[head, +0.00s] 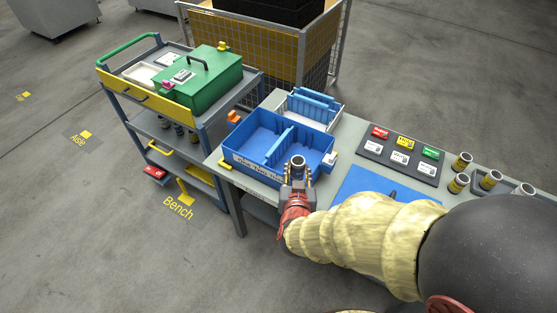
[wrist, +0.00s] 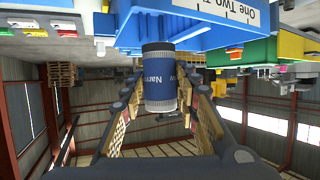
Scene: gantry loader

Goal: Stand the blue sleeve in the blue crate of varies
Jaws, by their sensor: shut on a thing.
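The blue crate (head: 252,127) stands on the grey bench, with a blue divider (head: 279,147) across its inside and a white lettered label on its front. In the wrist view the crate (wrist: 183,33) is upside down, with "One Two" readable. My gripper (head: 298,164) is at the crate's front right part. In the wrist view my gripper (wrist: 160,88) is shut on the blue sleeve (wrist: 160,96), which has a dark band at one end and part of the word "Narrow" showing. The sleeve's height over the crate cannot be told.
A white bin with blue dividers (head: 315,105) stands behind the crate. A trolley (head: 150,115) stands left.

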